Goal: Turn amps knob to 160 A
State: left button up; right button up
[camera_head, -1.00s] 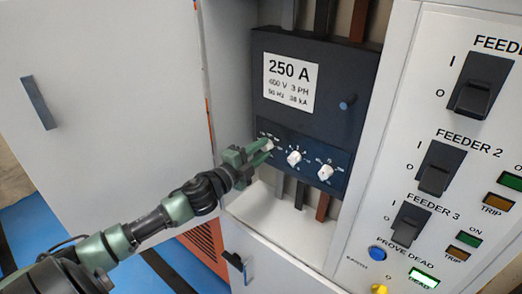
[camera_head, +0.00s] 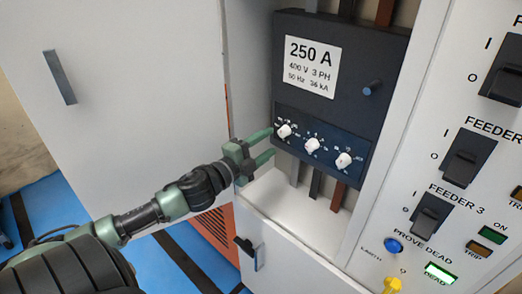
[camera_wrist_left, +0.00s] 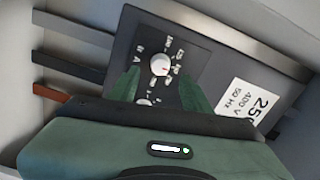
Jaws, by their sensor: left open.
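The breaker (camera_head: 335,65) is a dark box with a 250 A label and a lower panel of three white knobs. The leftmost knob (camera_head: 284,131) is nearest my gripper; the middle knob (camera_head: 312,145) and right knob (camera_head: 343,160) sit beside it.
Below the breaker, several busbars (camera_head: 316,184) run down to a white ledge (camera_head: 285,205). To the right, a panel holds black feeder switches (camera_head: 467,158), a blue button (camera_head: 393,245) and a lit green DEAD lamp (camera_head: 440,273). An open cabinet door (camera_head: 130,90) stands left.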

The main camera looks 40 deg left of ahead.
pick_arm(q)
jog(key=shift+s, duration=1.2)
jog(key=shift+a, duration=0.1)
